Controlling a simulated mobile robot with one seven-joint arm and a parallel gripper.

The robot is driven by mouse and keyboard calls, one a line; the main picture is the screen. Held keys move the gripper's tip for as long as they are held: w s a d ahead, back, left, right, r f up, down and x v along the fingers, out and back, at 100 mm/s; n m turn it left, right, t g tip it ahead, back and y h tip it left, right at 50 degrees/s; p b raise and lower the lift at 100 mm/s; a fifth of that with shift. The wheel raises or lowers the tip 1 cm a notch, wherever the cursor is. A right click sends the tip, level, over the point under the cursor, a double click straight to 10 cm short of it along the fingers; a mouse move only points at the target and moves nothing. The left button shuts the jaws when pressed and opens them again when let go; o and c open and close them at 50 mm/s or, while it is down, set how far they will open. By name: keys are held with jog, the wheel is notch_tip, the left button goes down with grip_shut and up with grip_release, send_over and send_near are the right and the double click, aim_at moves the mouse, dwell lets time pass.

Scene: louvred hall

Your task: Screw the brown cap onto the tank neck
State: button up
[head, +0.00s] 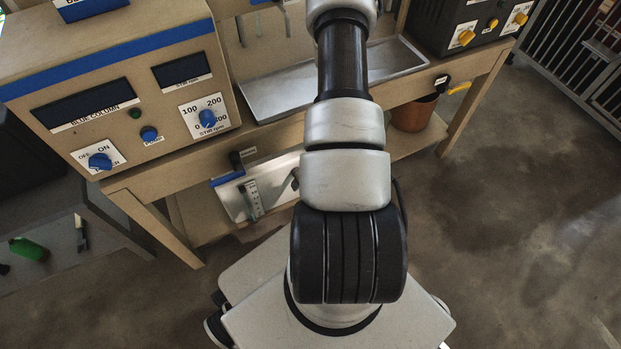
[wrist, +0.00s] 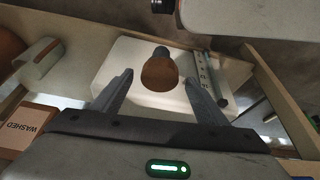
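In the wrist view my gripper (wrist: 158,92) is open, with its two fingers spread left and right. A rounded brown piece (wrist: 160,74), which looks like the brown cap, shows between and beyond the fingertips, with a clear gap on each side. A short dark cylinder (wrist: 161,52) shows right behind it; I cannot tell whether the two are joined. Both lie over a pale, tank-like body (wrist: 127,58) with a scale strip (wrist: 207,75) on its right. The head view shows the pale body (head: 230,203) under the bench; my arm hides my gripper and the brown piece.
The wooden bench (head: 120,182) overhangs the pale body. A brown pot (head: 413,115) stands on the lower shelf to the right. A box labelled WASHED (wrist: 22,128) is at the left in the wrist view. The floor (head: 520,230) at the right is clear.

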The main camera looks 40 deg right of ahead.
jog(key=shift+w+r+p+v, duration=0.1)
jog(key=shift+w+p+v, duration=0.1)
jog(key=shift+p+v, duration=0.8)
jog(key=shift+w+r+p+v, duration=0.1)
jog(key=shift+w+p+v, duration=0.1)
jog(key=shift+p+v, duration=0.75)
jog(key=shift+w+r+p+v, duration=0.1)
jog(key=shift+w+p+v, duration=0.3)
jog(key=shift+v, duration=1.05)
jog(key=shift+s, duration=0.15)
jog(key=shift+s+d+r, duration=0.1)
jog(key=shift+r, duration=0.15)
jog(key=d+p+v, duration=0.1)
jog(key=p+v, duration=1.2)
jog(key=v, duration=0.4)
jog(key=shift+a, duration=0.55)
